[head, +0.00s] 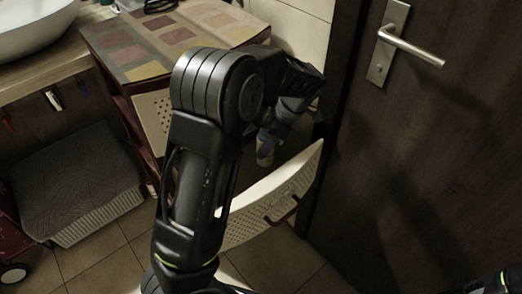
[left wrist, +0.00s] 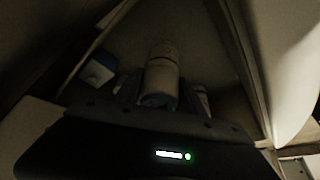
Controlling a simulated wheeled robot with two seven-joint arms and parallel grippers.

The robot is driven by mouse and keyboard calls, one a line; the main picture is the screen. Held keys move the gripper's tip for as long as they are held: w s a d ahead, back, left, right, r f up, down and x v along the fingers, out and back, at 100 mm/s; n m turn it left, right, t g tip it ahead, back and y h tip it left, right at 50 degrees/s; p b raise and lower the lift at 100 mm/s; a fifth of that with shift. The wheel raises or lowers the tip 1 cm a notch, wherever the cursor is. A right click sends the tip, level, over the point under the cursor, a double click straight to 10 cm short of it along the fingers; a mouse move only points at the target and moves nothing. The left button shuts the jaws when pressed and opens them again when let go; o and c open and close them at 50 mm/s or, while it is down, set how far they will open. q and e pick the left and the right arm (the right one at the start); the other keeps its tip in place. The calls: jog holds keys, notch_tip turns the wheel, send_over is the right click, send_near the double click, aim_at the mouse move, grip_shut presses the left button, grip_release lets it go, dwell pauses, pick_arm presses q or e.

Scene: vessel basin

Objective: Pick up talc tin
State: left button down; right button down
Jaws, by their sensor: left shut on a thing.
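The talc tin (left wrist: 162,75) is a pale beige cylinder with a blue end, in the middle of the left wrist view. My left gripper (left wrist: 159,97) is shut on it, with a finger on either side near the blue end. In the head view my left gripper (head: 272,135) is beyond my arm, above the open cabinet door, and partly hidden. A small pale and bluish part below it (head: 265,152) looks like the tin.
A white-and-blue box (left wrist: 97,70) and another container (left wrist: 203,98) are near the tin. The perforated cabinet door (head: 283,192) hangs open beneath my gripper. A dark room door (head: 440,130) stands at right. A patterned cabinet top (head: 165,38) and ribbed basket (head: 75,180) are at left.

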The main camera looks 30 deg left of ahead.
pick_arm(q)
notch_tip(320, 180, up, 9)
jog(key=shift+p, duration=0.55)
dwell(0.4)
